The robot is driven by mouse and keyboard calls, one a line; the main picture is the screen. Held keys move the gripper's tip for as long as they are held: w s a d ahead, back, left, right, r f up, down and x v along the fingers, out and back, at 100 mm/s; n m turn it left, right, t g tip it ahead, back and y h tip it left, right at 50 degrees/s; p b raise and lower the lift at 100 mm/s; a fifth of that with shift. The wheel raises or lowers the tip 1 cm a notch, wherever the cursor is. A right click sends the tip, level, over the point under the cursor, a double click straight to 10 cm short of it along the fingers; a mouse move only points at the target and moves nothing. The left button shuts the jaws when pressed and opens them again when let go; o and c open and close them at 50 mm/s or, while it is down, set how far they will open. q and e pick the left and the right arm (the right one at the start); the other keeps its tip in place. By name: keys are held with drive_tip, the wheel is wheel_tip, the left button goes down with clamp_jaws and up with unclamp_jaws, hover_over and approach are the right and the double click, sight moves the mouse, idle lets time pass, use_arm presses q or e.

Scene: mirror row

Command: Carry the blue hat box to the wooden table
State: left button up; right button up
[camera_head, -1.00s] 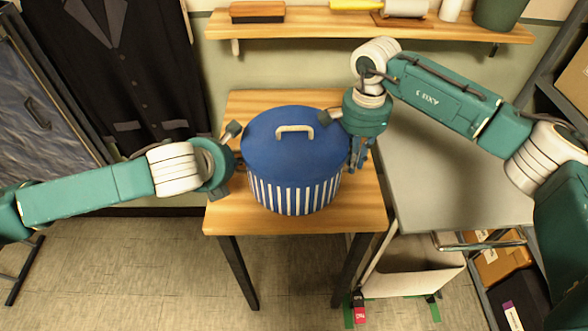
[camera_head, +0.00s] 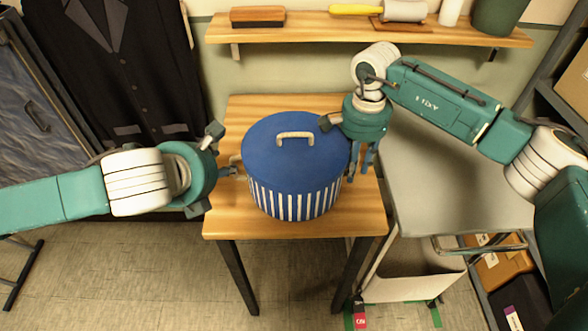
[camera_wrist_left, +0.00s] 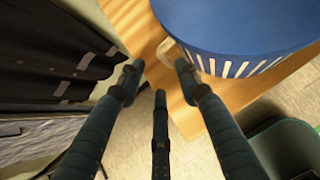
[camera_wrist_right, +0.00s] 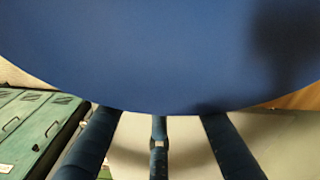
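The blue hat box (camera_head: 293,170), with a blue lid, a cream top handle and blue-and-white striped sides, stands upright on the wooden table (camera_head: 270,228). My left gripper (camera_head: 222,150) is open and empty, just left of the box. The left wrist view shows its spread fingers (camera_wrist_left: 158,75) short of the box's lid (camera_wrist_left: 235,22) and a cream side handle (camera_wrist_left: 166,50). My right gripper (camera_head: 345,142) is close against the box's right side. In the right wrist view its fingers look spread, with their tips hidden behind the lid (camera_wrist_right: 150,55).
A grey table (camera_head: 455,190) stands directly right of the wooden table. A wall shelf (camera_head: 350,24) with a brush, a roller and containers is behind. A dark suit (camera_head: 125,75) hangs at left. Boxes (camera_head: 495,265) sit at lower right.

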drive_tip(key=shift+r, duration=0.35)
wheel_tip(320, 180, up, 11)
drive_tip(key=shift+a+r, duration=0.1)
drive_tip(key=shift+r, duration=0.05)
use_arm(q)
drive_tip(key=v, duration=0.3)
use_arm(e)
drive_tip(key=shift+w, duration=0.1)
use_arm(q)
drive_tip(key=shift+c, duration=0.9)
